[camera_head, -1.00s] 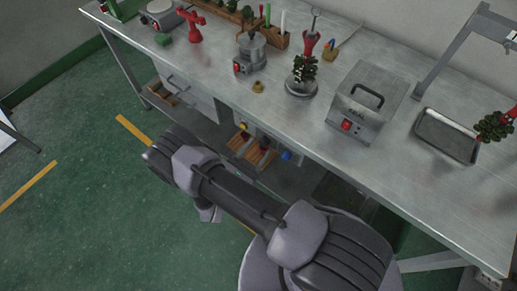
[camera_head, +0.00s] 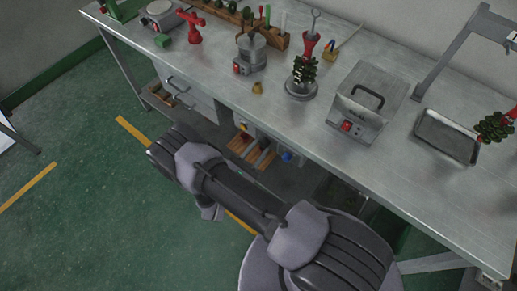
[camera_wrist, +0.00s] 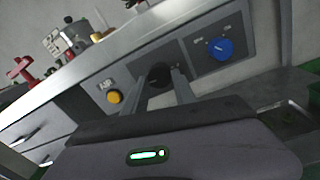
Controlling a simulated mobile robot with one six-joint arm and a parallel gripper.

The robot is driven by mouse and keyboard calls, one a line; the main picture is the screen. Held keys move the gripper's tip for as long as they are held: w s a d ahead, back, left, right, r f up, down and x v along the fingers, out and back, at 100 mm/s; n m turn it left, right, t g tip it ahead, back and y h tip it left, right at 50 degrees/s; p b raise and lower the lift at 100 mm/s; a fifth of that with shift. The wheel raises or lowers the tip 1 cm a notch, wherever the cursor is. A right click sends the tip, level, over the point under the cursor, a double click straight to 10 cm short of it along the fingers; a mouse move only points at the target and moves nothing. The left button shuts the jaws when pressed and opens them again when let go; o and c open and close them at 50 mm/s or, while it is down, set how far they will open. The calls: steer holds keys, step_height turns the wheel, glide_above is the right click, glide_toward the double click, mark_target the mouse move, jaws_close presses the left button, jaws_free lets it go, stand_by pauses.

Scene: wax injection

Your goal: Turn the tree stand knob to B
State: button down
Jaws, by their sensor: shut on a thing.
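In the wrist view my gripper (camera_wrist: 166,82) has its two fingers on either side of a dark round knob (camera_wrist: 160,72) on the grey panel under the bench's front edge. The jaws are shut on this knob, and the fingers hide part of it and its surroundings. I cannot read its label or tell which mark it points to. In the head view the tree stand (camera_head: 301,88) stands on the bench with a dark green wax tree on it and a red top.
A yellow knob (camera_wrist: 114,97) is left of the gripped knob and a blue knob (camera_wrist: 221,49) is right of it, both close to my fingers. The steel bench (camera_head: 215,80) overhangs the panel. A grey metal box (camera_head: 368,100) and a tray (camera_head: 447,136) stand on it.

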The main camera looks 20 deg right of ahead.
steer(key=m+b, duration=0.1)
steer(key=m, duration=0.3)
steer(key=shift+f+m, duration=0.15)
steer(key=shift+m, duration=0.15)
steer(key=m+b, duration=0.1)
steer(key=m, duration=0.3)
steer(key=shift+w+m, duration=0.1)
steer(key=shift+m, duration=0.2)
steer(key=m, duration=0.4)
steer(key=shift+a+m+h+b, duration=0.1)
steer(key=shift+m+h+b, duration=0.3)
steer(key=m, duration=0.7)
steer(key=m+b, duration=0.1)
steer(key=m, duration=0.1)
steer(key=shift+r+m+g, duration=0.2)
steer(key=shift+m+g, duration=0.1)
steer(key=shift+g, duration=0.1)
steer(key=m, duration=0.4)
steer(key=shift+m+g+h, duration=0.3)
steer(key=shift+m, duration=0.1)
steer(key=m, duration=0.4)
steer(key=shift+r+m+b, duration=0.1)
steer(key=shift+m+b, duration=0.2)
steer(key=shift+b, duration=0.1)
steer(key=shift+m, duration=1.8)
